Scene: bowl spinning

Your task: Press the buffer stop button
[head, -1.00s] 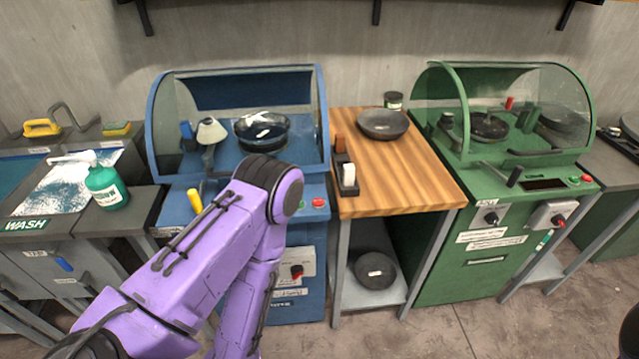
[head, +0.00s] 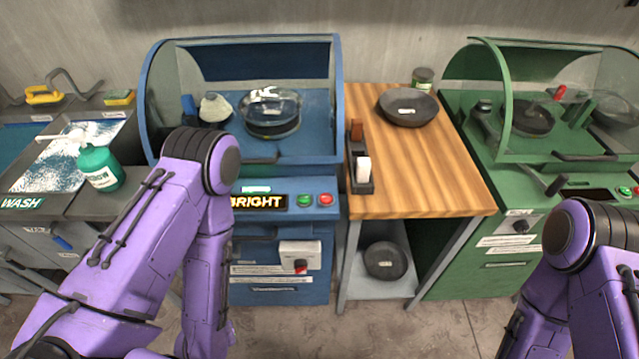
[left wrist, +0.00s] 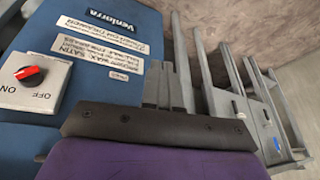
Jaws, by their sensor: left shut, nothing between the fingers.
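The blue machine (head: 240,160) has a curved clear hood with a dark glossy bowl (head: 272,115) under it. Its front panel carries a lit display reading BRIGHT (head: 258,202), a green button (head: 304,200) and a red button (head: 326,199). Below them is a red rotary knob (head: 301,267); the left wrist view shows this knob (left wrist: 28,72) between ON and OFF. My left gripper (left wrist: 168,68) is shut and empty in front of the lower blue front in the left wrist view, clear of the buttons. Its fingers are hidden in the head view. My right arm shows at the lower right, without its gripper.
A wooden-topped table (head: 440,170) with a dark bowl (head: 408,106) stands right of the blue machine. A green machine (head: 510,235) stands farther right. A green bottle (head: 100,168) sits on the left counter near the wash tray. Floor is open in front.

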